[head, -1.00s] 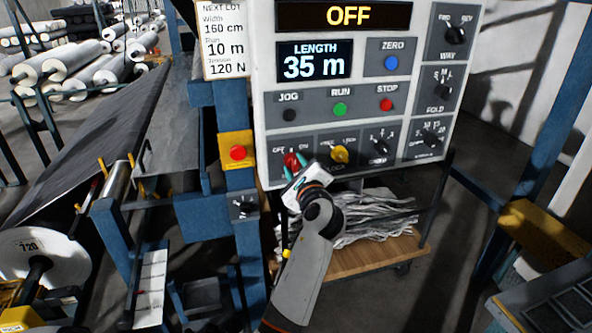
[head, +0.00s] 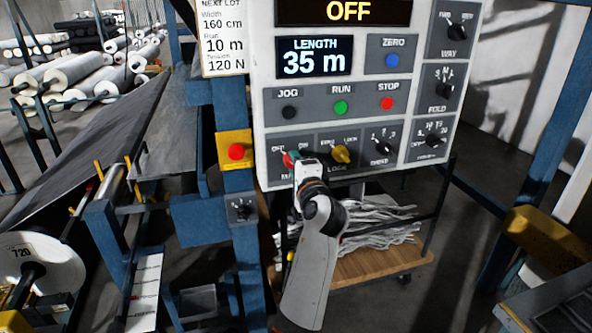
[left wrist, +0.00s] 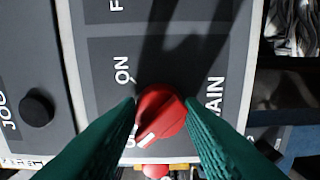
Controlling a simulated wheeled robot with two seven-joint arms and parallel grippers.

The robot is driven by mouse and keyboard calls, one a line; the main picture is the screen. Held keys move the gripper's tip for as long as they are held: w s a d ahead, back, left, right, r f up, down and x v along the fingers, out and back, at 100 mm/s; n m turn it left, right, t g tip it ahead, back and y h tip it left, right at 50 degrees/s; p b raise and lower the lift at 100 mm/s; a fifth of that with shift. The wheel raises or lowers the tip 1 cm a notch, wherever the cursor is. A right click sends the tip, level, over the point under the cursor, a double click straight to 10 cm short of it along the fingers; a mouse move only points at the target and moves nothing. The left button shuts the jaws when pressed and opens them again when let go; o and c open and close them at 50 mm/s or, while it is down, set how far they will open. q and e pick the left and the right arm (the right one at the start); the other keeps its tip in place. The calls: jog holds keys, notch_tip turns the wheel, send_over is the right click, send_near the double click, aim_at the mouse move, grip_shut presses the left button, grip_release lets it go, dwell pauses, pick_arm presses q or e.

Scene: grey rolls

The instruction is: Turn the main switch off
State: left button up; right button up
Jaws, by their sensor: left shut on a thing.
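The red main switch (left wrist: 160,115) is a round knob on the grey control panel; its edge also shows in the head view (head: 287,160). My left gripper (head: 295,157) is at the knob, with its green fingers on both sides in the left wrist view (left wrist: 163,112), shut on it. The knob's white mark points to the lower left there, towards a label mostly hidden by a finger. The ON label (left wrist: 122,70) is clear, above and left of the knob. The display (head: 348,11) at the panel's top reads OFF. My right gripper is out of view.
Right of the main switch is a yellow lock knob (head: 340,153). A red button on a yellow box (head: 236,151) is left of the panel. JOG, RUN and STOP buttons sit above. Below is a wooden shelf (head: 375,266) with grey strips.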

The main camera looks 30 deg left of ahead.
pick_arm(q)
jog(key=shift+r+n, duration=0.2)
jog(key=shift+n, duration=0.1)
jog(key=o, duration=0.7)
jog(key=shift+o, duration=1.4)
jog(key=shift+w+f, duration=0.1)
jog(key=shift+f, duration=0.1)
